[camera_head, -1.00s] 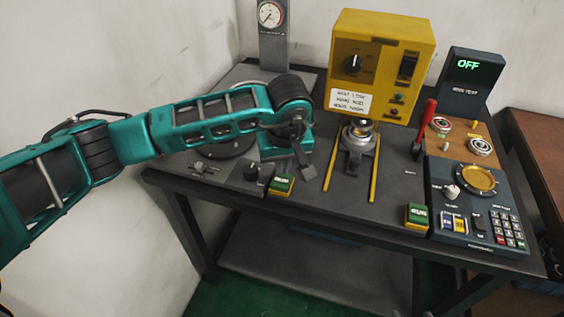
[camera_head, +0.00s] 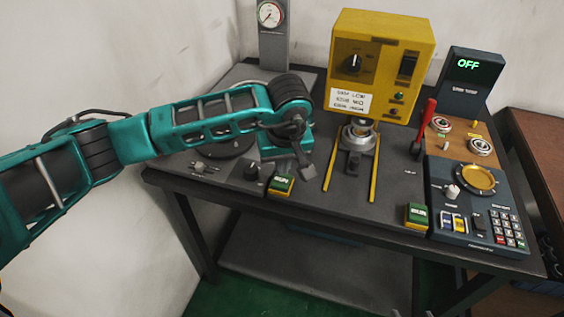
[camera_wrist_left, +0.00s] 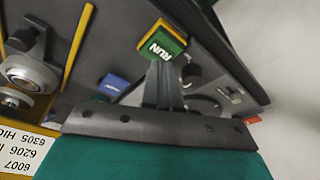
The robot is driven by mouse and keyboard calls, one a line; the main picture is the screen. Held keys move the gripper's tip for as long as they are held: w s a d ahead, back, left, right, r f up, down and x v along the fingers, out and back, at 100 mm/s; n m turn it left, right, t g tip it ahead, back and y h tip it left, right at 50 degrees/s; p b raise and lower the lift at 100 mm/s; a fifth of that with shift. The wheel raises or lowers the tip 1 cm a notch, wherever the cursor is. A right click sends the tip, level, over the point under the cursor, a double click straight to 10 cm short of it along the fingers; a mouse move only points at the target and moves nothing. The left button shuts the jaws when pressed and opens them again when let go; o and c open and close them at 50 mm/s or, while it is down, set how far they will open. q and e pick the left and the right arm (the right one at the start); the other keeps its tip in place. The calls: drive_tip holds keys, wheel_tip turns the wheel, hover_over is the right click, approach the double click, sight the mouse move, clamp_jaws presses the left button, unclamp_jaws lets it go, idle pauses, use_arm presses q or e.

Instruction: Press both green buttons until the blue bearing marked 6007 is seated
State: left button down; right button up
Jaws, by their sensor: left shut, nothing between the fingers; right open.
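Two yellow boxes with green tops stand at the table's front edge: the left green button (camera_head: 282,185) and the right green button (camera_head: 417,215). My left gripper (camera_head: 306,168) points down just behind and right of the left button. In the left wrist view, the shut, empty fingers (camera_wrist_left: 164,82) lie close to the green RUN button (camera_wrist_left: 161,42); I cannot tell whether they touch. A silvery round part (camera_head: 360,132) sits on the slide below the yellow machine. No blue bearing marked 6007 can be made out. My right gripper is not in view.
The yellow machine (camera_head: 382,62) stands at the back, with yellow rails (camera_head: 374,170) in front. A red lever (camera_head: 425,124) stands upright on its right. The control panel (camera_head: 455,205) and two rings, including one ring (camera_head: 480,147), lie at right. Bare tabletop separates the buttons.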

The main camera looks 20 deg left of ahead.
use_arm(q)
drive_tip(key=shift+f, duration=0.2)
idle(0.3)
drive_tip(key=shift+s+b+x, duration=0.25)
drive_tip(key=shift+b+x, duration=0.85)
drive_tip(key=shift+b, duration=0.1)
drive_tip(key=shift+d+f, duration=0.1)
drive_tip(key=shift+d, duration=0.05)
drive_tip(key=shift+r, duration=0.25)
